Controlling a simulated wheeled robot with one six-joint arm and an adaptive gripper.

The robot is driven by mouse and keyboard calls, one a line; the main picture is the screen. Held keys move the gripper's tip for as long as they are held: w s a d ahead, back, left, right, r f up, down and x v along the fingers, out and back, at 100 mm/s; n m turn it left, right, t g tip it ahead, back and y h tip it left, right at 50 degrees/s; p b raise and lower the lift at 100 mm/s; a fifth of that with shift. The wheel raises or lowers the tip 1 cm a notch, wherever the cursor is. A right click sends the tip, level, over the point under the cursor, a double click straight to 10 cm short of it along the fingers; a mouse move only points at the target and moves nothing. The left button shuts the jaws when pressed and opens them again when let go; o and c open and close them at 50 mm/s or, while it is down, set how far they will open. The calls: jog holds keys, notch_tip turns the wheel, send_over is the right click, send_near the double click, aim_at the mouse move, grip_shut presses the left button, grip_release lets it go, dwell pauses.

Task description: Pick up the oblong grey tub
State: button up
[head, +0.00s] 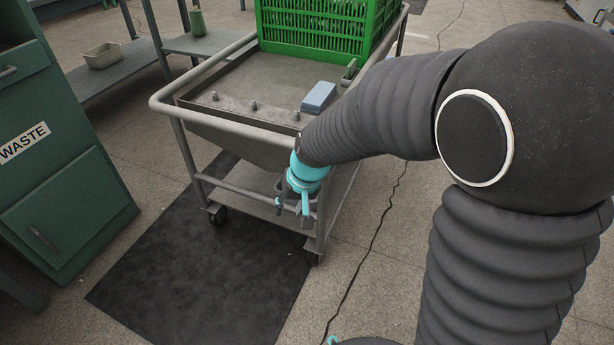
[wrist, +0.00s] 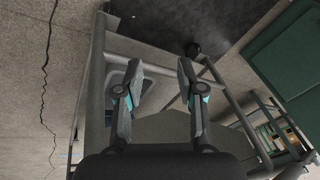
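An oblong grey tub (head: 103,55) sits on the low grey bench at the upper left of the head view. It looks upright and open at the top; its inside is hard to make out. My gripper (head: 293,203) points down beside the front rail of the trolley, well to the right of the tub and nearer to me. In the wrist view my gripper (wrist: 157,82) has its two fingers spread apart with nothing between them. I cannot make out the tub in the wrist view.
The grey trolley (head: 226,131) stands close around my gripper, carrying a green crate (head: 318,25), a blue-grey block (head: 319,96) and small pegs. A green waste cabinet (head: 62,185) is at left.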

jog(key=w+a+f+m+t, duration=0.1)
jog(key=w+a+f+t, duration=0.2)
jog(key=w+a+f, duration=0.85)
jog(key=w+a+f+m+t+h, duration=0.1)
jog(key=w+a+f+m+t, duration=0.15)
jog(key=w+t, duration=0.45)
jog(key=w+d+f+m+h, duration=0.1)
jog(key=w+d+f+h, duration=0.1)
jog(key=w, duration=0.2)
jog(key=w+d+f+m+h+b, duration=0.1)
jog(key=w+d+f+h, duration=0.1)
jog(key=w+f, duration=0.1)
jog(key=w+d+f+m+t+h, duration=0.1)
jog(key=w+d+f+h, duration=0.1)
jog(key=w, duration=0.4)
jog(key=shift+w+d+f+h+b, duration=0.1)
jog(key=shift+d+f+h+b, duration=0.25)
jog(key=shift+d+h, duration=0.05)
jog(key=shift+r+b+x, duration=0.15)
jog(key=shift+x, duration=1.15)
jog(key=shift+r+b+x, duration=0.15)
jog(key=shift+x, duration=1.15)
jog(key=shift+w, duration=0.15)
grip_shut()
